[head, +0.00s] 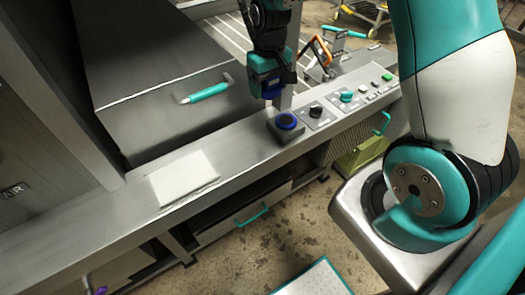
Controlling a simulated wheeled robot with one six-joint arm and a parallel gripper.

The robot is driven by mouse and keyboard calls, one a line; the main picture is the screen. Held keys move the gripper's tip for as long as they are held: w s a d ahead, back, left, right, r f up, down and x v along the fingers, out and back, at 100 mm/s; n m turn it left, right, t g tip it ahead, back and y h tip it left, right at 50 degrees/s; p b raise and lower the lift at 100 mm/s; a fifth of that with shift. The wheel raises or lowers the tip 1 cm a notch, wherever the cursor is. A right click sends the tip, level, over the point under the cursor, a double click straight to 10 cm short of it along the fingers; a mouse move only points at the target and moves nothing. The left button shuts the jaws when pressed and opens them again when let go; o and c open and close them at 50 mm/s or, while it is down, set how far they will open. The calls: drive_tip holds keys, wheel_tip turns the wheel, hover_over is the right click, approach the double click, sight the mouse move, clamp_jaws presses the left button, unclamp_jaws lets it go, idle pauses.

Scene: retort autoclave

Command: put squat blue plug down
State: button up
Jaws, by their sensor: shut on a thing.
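My gripper (270,92) hangs above the metal ledge, pointing down, shut on the squat blue plug (269,84). The plug looks apart from this block, though the gap is hard to judge from this view.
A panel with a black knob (316,110), a teal knob (347,96) and a green button (387,77) lies right of the block. An orange handle (321,50) stands behind. A white sheet (184,179) lies on the ledge at left; the ledge between is clear.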

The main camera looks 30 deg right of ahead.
sight(259, 146)
drive_tip(key=s+a+r+b, duration=0.2)
drive_tip(key=a+r+b, duration=0.1)
drive_tip(key=a+b, duration=0.1)
drive_tip(key=f, duration=0.6)
drive_tip(key=f+p, duration=0.1)
drive_tip(key=f, duration=1.2)
drive_tip(key=shift+s+a, duration=0.2)
drive_tip(key=shift+a, duration=0.05)
drive_tip(key=shift+f, duration=0.15)
drive_tip(key=o, duration=0.9)
